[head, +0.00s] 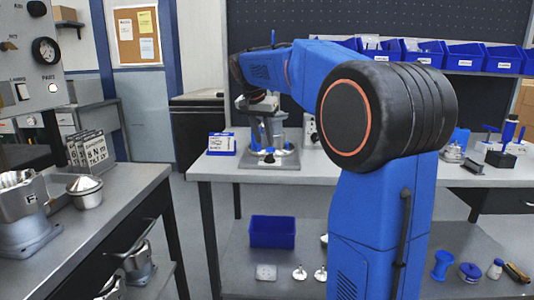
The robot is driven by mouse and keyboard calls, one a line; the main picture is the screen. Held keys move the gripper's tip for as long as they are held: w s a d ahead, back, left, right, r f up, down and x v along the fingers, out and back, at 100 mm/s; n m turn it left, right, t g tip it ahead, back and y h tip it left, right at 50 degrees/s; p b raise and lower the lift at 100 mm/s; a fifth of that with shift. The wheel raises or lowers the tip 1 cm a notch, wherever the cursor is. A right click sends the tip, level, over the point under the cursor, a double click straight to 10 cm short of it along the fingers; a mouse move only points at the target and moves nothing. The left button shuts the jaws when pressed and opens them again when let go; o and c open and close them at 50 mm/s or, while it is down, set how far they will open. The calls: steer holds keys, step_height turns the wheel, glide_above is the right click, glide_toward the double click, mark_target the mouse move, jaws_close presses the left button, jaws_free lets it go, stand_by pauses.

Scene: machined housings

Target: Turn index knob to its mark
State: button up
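My blue arm reaches from the right over the far workbench. My gripper (259,104) points down at the upper part of a metal fixture (284,160) on the bench. The gripper is small and partly merged with the metal behind it, so I cannot tell whether its fingers are open, shut or touching anything. The fixture has a grey base plate, upright metal parts and small blue parts low at its front. I cannot make out the index knob or its mark; the gripper and arm may hide them.
A blue-framed card (222,144) stands left of the fixture. Blue bins (463,56) line the back. A blue tray (272,231) is on the lower shelf. At left, a control panel (30,60) rises above a bench with metal housings (28,212). Floor shows between the benches.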

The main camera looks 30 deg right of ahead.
mark_target(268, 155)
steer(key=x, duration=0.7)
steer(key=shift+f, duration=0.15)
jaws_close()
